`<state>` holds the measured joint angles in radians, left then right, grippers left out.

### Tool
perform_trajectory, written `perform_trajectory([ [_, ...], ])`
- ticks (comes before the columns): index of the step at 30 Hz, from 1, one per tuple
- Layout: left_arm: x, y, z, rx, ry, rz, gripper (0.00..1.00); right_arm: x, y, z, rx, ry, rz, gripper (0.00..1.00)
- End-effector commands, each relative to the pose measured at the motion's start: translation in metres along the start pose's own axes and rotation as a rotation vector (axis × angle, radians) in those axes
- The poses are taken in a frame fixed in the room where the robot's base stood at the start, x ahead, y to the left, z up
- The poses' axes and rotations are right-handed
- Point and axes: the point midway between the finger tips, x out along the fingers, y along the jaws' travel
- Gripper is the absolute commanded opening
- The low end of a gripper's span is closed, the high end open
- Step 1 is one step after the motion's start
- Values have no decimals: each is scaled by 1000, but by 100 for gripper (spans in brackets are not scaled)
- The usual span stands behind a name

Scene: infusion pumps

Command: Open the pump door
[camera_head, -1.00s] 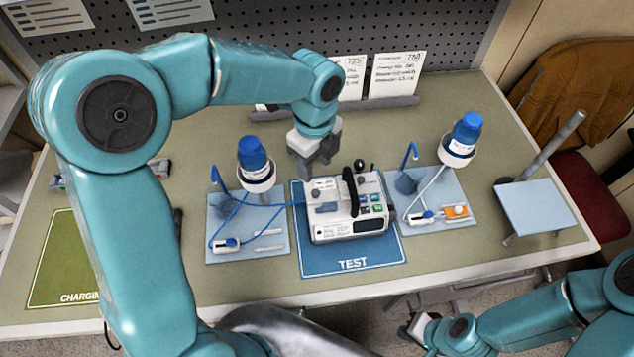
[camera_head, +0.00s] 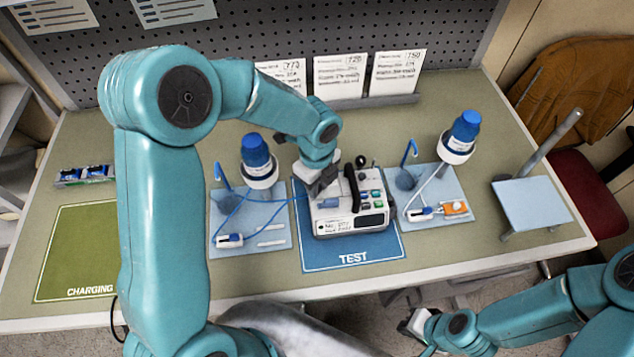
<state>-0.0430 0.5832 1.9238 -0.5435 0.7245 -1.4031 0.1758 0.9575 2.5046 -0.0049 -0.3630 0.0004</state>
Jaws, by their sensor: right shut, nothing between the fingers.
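The white infusion pump (camera_head: 343,222) stands on the blue TEST mat (camera_head: 352,255) in the middle of the table. It has a black handle on top, green and blue buttons and a small dark display on its front. My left gripper (camera_head: 322,187) is at the pump's upper left side, left of the handle, and hides part of the top. I cannot tell whether its fingers touch the pump or how far apart they are. The pump door cannot be made out clearly. My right gripper (camera_head: 410,326) is shut and empty, low in front of the table edge.
Light-blue mats with blue-capped bottles (camera_head: 256,158) (camera_head: 462,137) and tubing flank the pump. An orange item (camera_head: 455,208) lies on the right one. A green CHARGING mat (camera_head: 75,255) is bare at left. A tilted light-blue panel (camera_head: 537,204) stands at right. Cards (camera_head: 340,75) line the back.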

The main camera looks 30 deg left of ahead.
Motion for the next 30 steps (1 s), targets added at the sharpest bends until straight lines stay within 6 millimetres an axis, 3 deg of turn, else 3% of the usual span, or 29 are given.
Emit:
perform_trajectory([
  [11,-3,-2,2,-2,39,30,0,-1,0,0,0,0,0,0],
  [30,-18,-15,18,0,379,300,0,-2,-1,0,0,0,0,0],
])
